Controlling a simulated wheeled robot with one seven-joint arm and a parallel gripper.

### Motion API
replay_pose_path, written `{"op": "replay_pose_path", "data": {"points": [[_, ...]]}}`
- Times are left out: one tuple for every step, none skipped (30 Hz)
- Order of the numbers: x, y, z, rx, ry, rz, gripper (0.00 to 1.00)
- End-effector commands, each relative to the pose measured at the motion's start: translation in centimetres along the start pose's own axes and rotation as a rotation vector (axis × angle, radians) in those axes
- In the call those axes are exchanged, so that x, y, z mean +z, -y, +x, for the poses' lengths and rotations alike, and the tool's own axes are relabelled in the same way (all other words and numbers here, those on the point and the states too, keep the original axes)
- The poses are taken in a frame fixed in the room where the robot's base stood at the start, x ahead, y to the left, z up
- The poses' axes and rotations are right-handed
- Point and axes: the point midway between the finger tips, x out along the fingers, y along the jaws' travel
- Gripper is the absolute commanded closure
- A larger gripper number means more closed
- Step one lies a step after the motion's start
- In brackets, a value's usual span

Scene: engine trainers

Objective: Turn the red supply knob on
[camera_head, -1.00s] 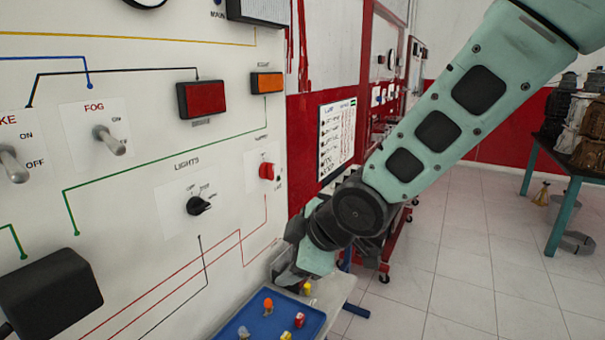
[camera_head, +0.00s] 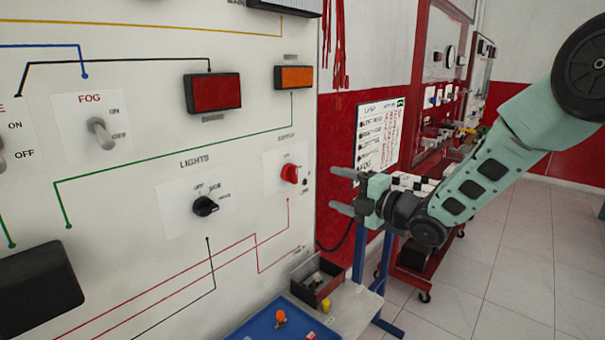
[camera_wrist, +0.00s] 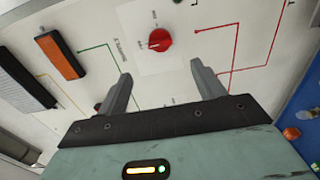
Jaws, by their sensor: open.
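The red supply knob (camera_head: 290,173) sits on a white label plate on the panel (camera_head: 120,260), right of the black lights knob (camera_head: 205,206). In the wrist view the red knob (camera_wrist: 160,39) lies ahead of the fingers, near the top middle. My gripper (camera_head: 338,190) is open and empty, to the right of the red knob in the head view and apart from it. In the wrist view my gripper (camera_wrist: 163,80) has its two fingers spread, with panel surface showing between them. The knob's markings are too small to read.
An orange lamp (camera_head: 294,77) and a red lamp (camera_head: 213,93) are above the knob. The fog toggle (camera_head: 100,133) is at left. Below are a blue tray (camera_head: 262,328) with small parts and an open box (camera_head: 316,281). A red stand (camera_head: 418,262) is behind my arm.

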Motion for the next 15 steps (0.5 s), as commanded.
{"op": "replay_pose_path", "data": {"points": [[-0.1, -0.3, 1.2, 0.0, -0.002, 0.002, 0.32], [-0.1, -0.3, 1.8, 0.0, -0.002, 0.002, 0.32], [-0.1, -0.3, 2.6, 0.0, -0.002, 0.001, 0.32], [-0.1, -0.2, 3.2, -0.001, -0.001, 0.002, 0.32], [-0.1, -0.3, 3.9, 0.0, -0.001, 0.002, 0.32], [-0.1, -0.3, 4.7, 0.0, -0.001, 0.003, 0.32], [-0.1, -0.3, 5.4, 0.0, -0.001, 0.003, 0.32], [-0.1, -0.3, 6.0, 0.0, -0.001, 0.003, 0.32], [-0.1, -0.2, 6.8, -0.001, 0.0, 0.003, 0.32], [-0.1, -0.3, 7.4, 0.0, 0.0, 0.003, 0.32], [-0.1, -0.2, 8.0, -0.001, -0.001, 0.003, 0.32], [-0.1, -0.2, 8.7, -0.001, -0.001, 0.002, 0.32], [-0.1, -0.2, 9.2, -0.001, 0.0, 0.002, 0.32], [-0.1, -0.2, 9.7, -0.001, 0.0, 0.003, 0.32], [0.0, -0.1, 10.2, -0.001, 0.0, 0.002, 0.32]]}}
